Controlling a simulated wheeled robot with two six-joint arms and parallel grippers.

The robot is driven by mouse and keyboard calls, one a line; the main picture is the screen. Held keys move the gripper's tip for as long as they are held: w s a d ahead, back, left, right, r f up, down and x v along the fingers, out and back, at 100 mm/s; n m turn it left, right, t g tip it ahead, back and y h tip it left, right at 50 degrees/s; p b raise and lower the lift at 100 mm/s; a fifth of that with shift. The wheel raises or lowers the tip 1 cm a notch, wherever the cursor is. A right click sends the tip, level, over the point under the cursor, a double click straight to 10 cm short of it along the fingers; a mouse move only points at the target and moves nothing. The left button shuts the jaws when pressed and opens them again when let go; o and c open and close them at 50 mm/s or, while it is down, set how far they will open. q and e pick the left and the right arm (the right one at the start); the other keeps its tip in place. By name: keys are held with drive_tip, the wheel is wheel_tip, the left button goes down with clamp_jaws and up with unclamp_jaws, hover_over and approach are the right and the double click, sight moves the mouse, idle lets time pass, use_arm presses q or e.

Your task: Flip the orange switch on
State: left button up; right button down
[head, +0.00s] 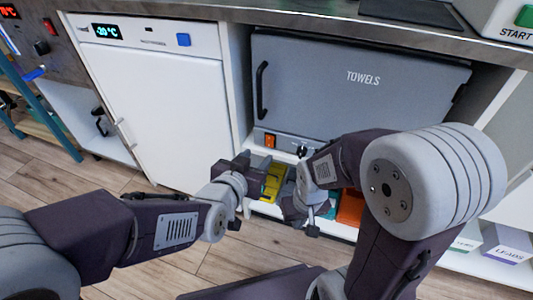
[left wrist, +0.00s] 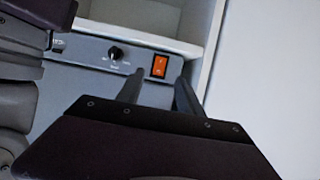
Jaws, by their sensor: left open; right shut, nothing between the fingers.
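The orange rocker switch (head: 270,141) is on the low front panel of the grey TOWELS cabinet (head: 370,95), left of a black knob (head: 301,151). I cannot tell which way the rocker is pressed. My left gripper (head: 256,168) is open and empty just below the switch in the head view. In the left wrist view the orange switch (left wrist: 160,66) shows just beyond and between the two fingertips (left wrist: 158,88), with no clear contact. My right gripper (head: 303,212) is shut and empty, lower and to the right, away from the switch.
A white fridge (head: 165,110) with a blue button stands left of the cabinet. A counter (head: 300,18) runs above. A low shelf beneath holds a yellow item (head: 273,183) and an orange bin (head: 350,208). Wooden floor (head: 250,262) is clear in front.

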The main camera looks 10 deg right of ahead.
sight(269, 144)
use_arm(q)
drive_tip(key=b+x, duration=0.2)
drive_tip(key=x, duration=0.2)
drive_tip(key=b+x, duration=0.2)
drive_tip(key=x, duration=0.2)
drive_tip(key=shift+a+f+b, duration=0.1)
drive_tip(key=shift+f+b, duration=0.15)
drive_tip(key=shift+b, duration=0.1)
drive_tip(key=shift+w, duration=0.2)
